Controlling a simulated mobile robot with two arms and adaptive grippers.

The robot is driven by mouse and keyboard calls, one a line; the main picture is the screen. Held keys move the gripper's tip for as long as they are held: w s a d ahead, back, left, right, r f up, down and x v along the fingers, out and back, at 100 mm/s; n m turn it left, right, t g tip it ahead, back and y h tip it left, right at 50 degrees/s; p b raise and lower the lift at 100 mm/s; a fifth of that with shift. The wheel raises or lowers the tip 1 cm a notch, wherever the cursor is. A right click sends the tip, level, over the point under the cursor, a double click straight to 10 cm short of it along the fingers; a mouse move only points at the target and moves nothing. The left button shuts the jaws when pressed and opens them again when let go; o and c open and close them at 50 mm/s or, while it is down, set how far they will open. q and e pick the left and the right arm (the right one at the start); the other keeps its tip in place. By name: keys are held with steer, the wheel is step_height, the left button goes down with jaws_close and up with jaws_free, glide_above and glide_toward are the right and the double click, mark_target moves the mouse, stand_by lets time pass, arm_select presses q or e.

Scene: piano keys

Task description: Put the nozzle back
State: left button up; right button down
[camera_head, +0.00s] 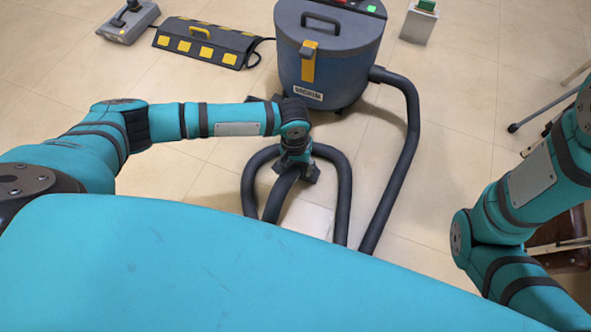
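A blue-grey vacuum (345,72) with a dark lid, a yellow latch and a "VACUUM" label stands upright at the top centre of the head view. Its dark hose (411,125) leaves the right side and loops down over the floor. My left gripper (296,174) points down at the loops of hose, at or just above them. Its fingers are mostly hidden by the wrist, so I cannot tell whether it grips the hose. I cannot make out the nozzle. My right arm folds down at the right edge, and its gripper is out of view.
A black case with yellow patches (208,42) lies left of the vacuum. A grey box with a lever (128,22) is farther left. A light box with a green top (419,21) stands right of the vacuum. Thin stand legs (535,119) show at the right. Tiled floor right of the hose is clear.

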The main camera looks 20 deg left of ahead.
arm_select(q)
steer(key=shift+r, duration=0.1)
steer(key=o, duration=1.1)
steer(key=shift+f, duration=0.2)
